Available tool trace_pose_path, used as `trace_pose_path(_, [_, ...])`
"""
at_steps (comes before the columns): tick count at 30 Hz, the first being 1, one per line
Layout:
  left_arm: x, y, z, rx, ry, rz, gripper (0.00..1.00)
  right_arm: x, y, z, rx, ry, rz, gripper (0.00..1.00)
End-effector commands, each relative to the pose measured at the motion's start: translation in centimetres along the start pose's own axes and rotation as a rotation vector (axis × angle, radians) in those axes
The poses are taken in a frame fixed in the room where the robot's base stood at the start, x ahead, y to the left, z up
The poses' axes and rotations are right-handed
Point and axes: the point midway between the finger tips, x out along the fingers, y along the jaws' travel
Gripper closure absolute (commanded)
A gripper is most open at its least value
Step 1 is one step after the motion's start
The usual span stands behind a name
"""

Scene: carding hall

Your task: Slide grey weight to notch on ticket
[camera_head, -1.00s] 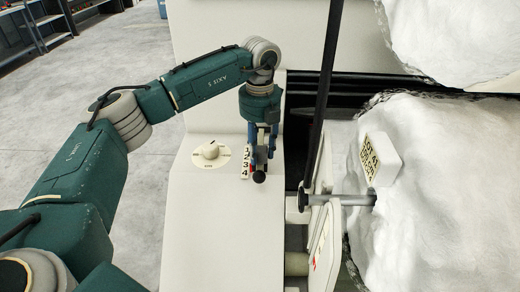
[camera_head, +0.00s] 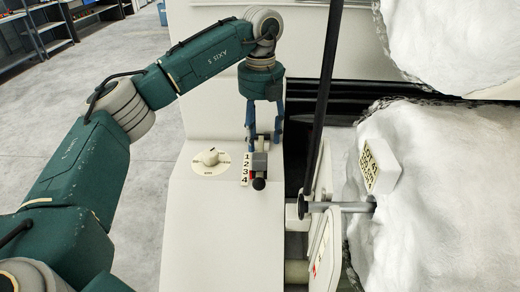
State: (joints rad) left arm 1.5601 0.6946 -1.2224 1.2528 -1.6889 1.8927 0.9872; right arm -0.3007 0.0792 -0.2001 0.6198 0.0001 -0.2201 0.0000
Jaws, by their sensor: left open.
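A grey block that looks like the weight (camera_head: 260,161) sits on a short slide on the cream machine top, with a black round knob (camera_head: 259,184) at its near end. A number strip (camera_head: 246,169) reading 1 to 4 stands just left of it. I cannot tell which number it lines up with. The ticket (camera_head: 379,167) leans on the white fibre at the right; it reads LOT 47, its lower lines too small to read. My left gripper (camera_head: 265,137) is open, its blue fingers apart just behind the block. My right gripper is not in view.
A cream dial (camera_head: 211,159) is left of the number strip. A dark upright post (camera_head: 322,100) and a grey horizontal bar (camera_head: 340,207) stand to the right. White fibre (camera_head: 445,190) fills the right side. The near cream surface (camera_head: 215,235) is clear.

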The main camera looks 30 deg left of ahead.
Motion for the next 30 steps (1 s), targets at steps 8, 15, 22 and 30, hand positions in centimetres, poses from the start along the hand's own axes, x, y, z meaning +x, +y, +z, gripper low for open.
trace_pose_path(8, [-3.7, -0.1, -0.1, 0.002, 0.002, 0.001, 0.47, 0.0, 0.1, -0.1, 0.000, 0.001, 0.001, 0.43])
trace_pose_path(15, [-4.1, 0.0, -0.1, 0.002, 0.003, 0.001, 0.47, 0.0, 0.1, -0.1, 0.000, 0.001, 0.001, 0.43])
trace_pose_path(22, [-4.1, 0.0, -0.1, 0.002, 0.002, 0.001, 0.47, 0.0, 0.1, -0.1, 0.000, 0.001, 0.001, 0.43])
trace_pose_path(30, [-4.1, 0.0, -0.1, 0.002, 0.002, 0.001, 0.47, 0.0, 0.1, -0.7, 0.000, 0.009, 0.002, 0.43])
